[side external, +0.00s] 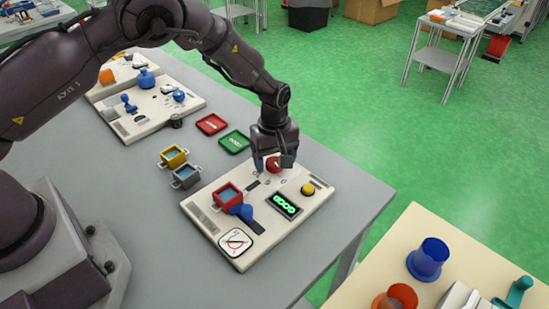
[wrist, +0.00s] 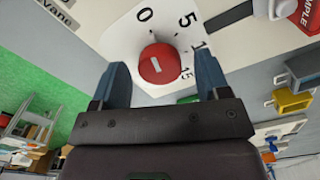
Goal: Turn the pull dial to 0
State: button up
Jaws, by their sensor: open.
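The pull dial is a red round knob (side external: 273,166) on the far part of the cream panel (side external: 270,246). The wrist view shows the knob (wrist: 158,64) close up, with a short white mark on it. Around it lies a white scale plate (wrist: 128,38) with the numbers 0, 5, a partly covered 1-something and 15. I cannot tell which number the knob points to. My gripper (side external: 275,164) is open over the knob. In the wrist view its blue fingers (wrist: 160,70) stand on either side of the knob, with visible gaps.
The panel also carries a yellow button (side external: 308,188), a lit green display (side external: 284,205), a blue lever (side external: 243,211), a red bin (side external: 228,195) and a gauge (side external: 236,242). Yellow (side external: 174,157) and grey (side external: 185,176) bins stand left of it. Red (side external: 211,124) and green (side external: 234,142) trays lie behind.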

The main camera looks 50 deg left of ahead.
aim_at(275, 161)
notch_tip(275, 161, up, 13)
dwell(0.3)
jog(key=shift+f, duration=0.1)
jog(key=s+a+r+m+t, duration=0.2)
jog(key=s+r+m, duration=0.4)
jog(key=s, duration=0.8)
jog(key=s+a+r+m+t, duration=0.3)
jog(key=s+r+m, duration=0.4)
jog(key=s+r, duration=0.6)
jog(key=shift+s+a+m+t, duration=0.3)
jog(key=shift+s+a, duration=0.3)
